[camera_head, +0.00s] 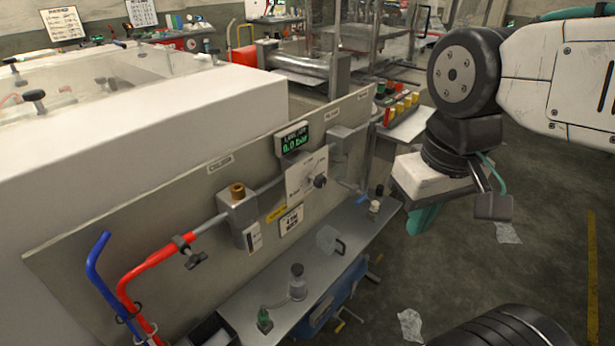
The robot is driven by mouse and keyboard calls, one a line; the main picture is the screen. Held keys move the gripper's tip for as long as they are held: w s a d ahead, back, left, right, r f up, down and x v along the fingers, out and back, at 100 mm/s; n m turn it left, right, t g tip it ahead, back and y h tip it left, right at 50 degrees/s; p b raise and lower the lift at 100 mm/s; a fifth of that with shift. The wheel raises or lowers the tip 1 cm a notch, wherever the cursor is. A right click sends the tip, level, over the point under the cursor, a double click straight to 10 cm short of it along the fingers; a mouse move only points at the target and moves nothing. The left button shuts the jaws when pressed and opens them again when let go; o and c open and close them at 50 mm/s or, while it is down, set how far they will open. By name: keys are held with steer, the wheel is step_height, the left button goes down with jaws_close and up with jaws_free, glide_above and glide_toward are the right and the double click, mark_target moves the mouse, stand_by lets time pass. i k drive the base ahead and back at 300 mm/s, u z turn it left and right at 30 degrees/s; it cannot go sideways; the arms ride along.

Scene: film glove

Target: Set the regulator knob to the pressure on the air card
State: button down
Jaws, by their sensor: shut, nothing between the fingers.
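The regulator knob (320,181), small and dark, sits on a pale dial plate (300,180) on the upright grey panel. Its pointer setting is too small to read. Above it, a display (292,139) shows green digits that look like 0.0 bar. A small white card (291,221) with dark print, likely the air card, is on the panel below the dial; its figure is not legible. My gripper (422,217), with teal fingers under a pale body, hangs to the right of the panel, well apart from the knob. It is shut and empty, its fingers partly hidden.
A red pipe (150,262) and a blue pipe (97,272) stand at the panel's left, with a valve handle (196,259). A shelf (262,312) below carries small fittings. A large white cabinet (120,140) stands behind. Open floor lies to the right.

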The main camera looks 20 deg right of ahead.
mark_target(319, 181)
steer(key=k, duration=0.5)
steer(key=z, duration=1.25)
steer(key=i, duration=1)
steer(key=u, duration=1.75)
